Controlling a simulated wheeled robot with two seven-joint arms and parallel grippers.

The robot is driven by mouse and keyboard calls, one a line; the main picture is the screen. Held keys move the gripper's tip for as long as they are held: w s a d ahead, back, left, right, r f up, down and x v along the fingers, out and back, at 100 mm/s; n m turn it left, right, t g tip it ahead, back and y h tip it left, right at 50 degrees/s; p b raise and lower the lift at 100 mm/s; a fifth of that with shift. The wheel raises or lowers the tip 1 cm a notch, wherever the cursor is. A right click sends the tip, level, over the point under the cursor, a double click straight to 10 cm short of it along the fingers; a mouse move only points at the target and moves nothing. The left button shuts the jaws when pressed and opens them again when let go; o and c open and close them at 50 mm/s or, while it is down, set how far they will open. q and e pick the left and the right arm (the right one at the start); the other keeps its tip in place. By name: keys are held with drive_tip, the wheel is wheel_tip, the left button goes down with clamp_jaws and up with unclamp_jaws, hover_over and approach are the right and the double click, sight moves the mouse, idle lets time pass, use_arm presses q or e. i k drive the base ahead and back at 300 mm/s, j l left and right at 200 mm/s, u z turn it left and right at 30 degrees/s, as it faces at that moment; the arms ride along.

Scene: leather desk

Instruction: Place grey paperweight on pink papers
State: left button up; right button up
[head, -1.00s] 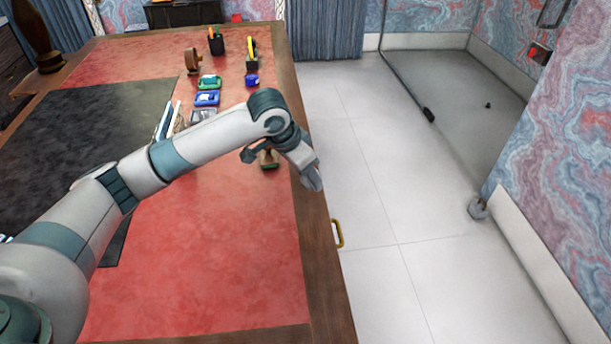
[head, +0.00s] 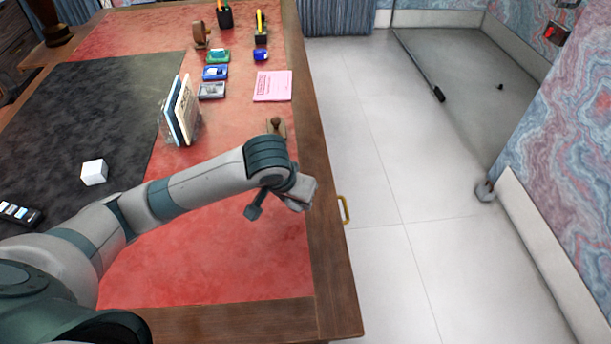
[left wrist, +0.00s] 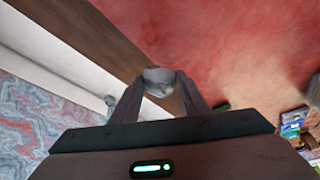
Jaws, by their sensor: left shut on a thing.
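The pink papers (head: 273,86) lie flat near the right edge of the desk, with nothing on top of them. My left gripper (head: 300,195) is above the desk's right side, nearer to me than the papers and clear of them. In the left wrist view, its two fingers are shut on a rounded grey paperweight (left wrist: 159,76). The paperweight is hard to make out in the head view. My right gripper is not in view.
A wooden-handled stamp (head: 276,126) stands between my left gripper and the papers. Ink pads (head: 215,72) and an upright book holder (head: 180,112) stand to the left. The red desk front is clear.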

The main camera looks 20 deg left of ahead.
sight(265, 90)
drive_tip(key=z, duration=1.2)
drive_tip(key=l, duration=0.2)
drive_tip(key=i+l+u, duration=0.2)
drive_tip(key=i+l, duration=0.15)
drive_tip(key=l, duration=0.3)
drive_tip(key=i+l+u, duration=0.1)
drive_tip(key=l, duration=0.25)
drive_tip(key=i+l+u, duration=0.1)
drive_tip(key=l, duration=0.25)
drive_tip(key=i+u, duration=0.3)
drive_tip(key=i+l+u, duration=0.25)
drive_tip(key=i, duration=0.25)
drive_tip(key=i+l+u, duration=0.3)
drive_tip(key=i+j+u, duration=0.15)
drive_tip(key=i+u, duration=0.25)
drive_tip(key=i, duration=0.3)
drive_tip(key=i+u, duration=0.35)
drive_tip(key=i, duration=0.3)
drive_tip(key=i+u, duration=0.2)
drive_tip(key=i, duration=0.4)
drive_tip(key=i+l+u, duration=0.2)
drive_tip(key=i, duration=0.35)
drive_tip(key=i+u, duration=0.3)
drive_tip(key=u, duration=0.15)
drive_tip(key=i+l+u, duration=0.1)
drive_tip(key=i+u, duration=0.15)
drive_tip(key=u, duration=0.15)
drive_tip(key=i+l+u, duration=0.2)
drive_tip(key=u, duration=0.25)
